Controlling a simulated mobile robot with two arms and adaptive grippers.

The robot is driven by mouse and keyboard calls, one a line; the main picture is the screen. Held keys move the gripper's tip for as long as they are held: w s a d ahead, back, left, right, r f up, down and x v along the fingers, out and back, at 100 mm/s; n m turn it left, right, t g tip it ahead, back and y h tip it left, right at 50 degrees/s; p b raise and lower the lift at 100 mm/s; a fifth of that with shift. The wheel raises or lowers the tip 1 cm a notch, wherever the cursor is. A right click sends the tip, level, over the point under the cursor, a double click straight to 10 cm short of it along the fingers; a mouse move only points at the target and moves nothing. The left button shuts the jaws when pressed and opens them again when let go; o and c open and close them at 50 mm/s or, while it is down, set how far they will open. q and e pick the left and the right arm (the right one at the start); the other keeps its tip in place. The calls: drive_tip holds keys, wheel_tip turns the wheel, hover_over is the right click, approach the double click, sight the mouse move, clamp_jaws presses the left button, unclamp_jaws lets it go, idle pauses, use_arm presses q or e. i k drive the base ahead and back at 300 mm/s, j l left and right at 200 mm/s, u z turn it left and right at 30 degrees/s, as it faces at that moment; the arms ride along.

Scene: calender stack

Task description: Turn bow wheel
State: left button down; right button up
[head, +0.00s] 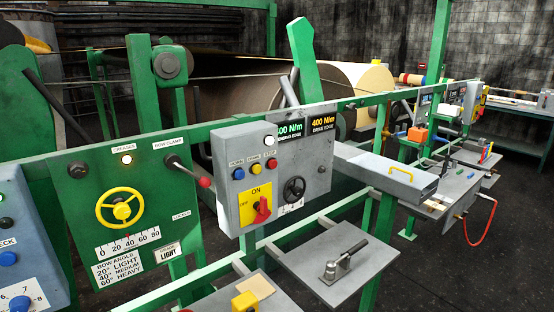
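The bow wheel is a yellow handwheel (121,208) with spokes and a yellow hub, mounted on a green panel (85,175) at the left of the head view. Under it is a white scale (128,242) marked 0 to 80, with a small red mark near 40. A label (118,270) below reads bow angle: 20° light, 40° medium, 60° heavy. A tag to the right reads "order: light" (167,252). A red-knobbed lever (190,170) labelled bow clamp sticks out to the right of the wheel. Neither of my grippers is in view.
A grey control box (262,170) with a red switch is right of the green panel. A blue panel (25,245) is at the lower left. Grey shelves stand in front, one holding a metal lever tool (343,262). Large rolls (330,85) lie behind the green rail. Dark floor is open at right.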

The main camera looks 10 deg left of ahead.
sight(122, 210)
drive_tip(key=u, duration=1.35)
